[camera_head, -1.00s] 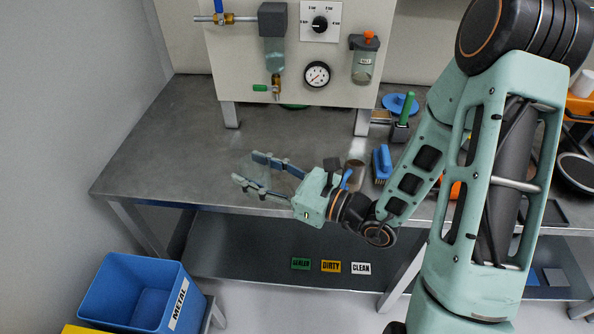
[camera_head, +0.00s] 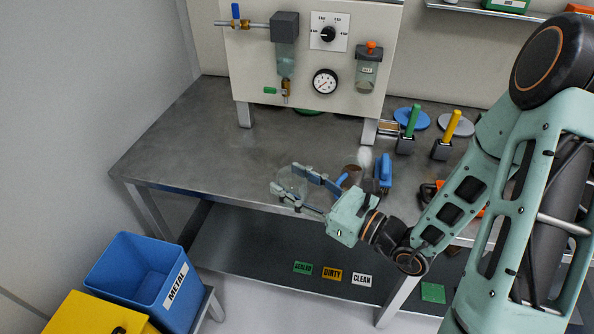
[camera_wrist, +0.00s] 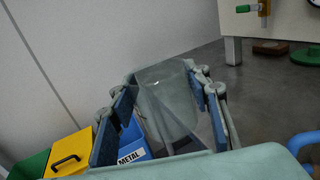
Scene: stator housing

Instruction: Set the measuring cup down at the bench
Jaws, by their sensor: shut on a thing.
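The measuring cup is a clear, see-through vessel; in the wrist view the cup (camera_wrist: 168,100) sits between the two blue-padded fingers. My gripper (camera_head: 290,190) is shut on it. In the head view the cup (camera_head: 293,182) shows faintly at the fingertips, over the front edge of the bench. The bench (camera_head: 200,140) has a grey metal top with a bare stretch left of and behind the gripper. I cannot tell whether the cup touches the bench top; its base is hard to make out.
A panel with a gauge (camera_head: 325,81) stands at the back of the bench. A blue-handled brush (camera_head: 384,172) and a brown cup-like thing (camera_head: 352,176) are close right of my gripper. Green (camera_head: 410,122) and yellow (camera_head: 452,126) handled tools stand further right. A blue METAL bin (camera_head: 130,262) is at lower left.

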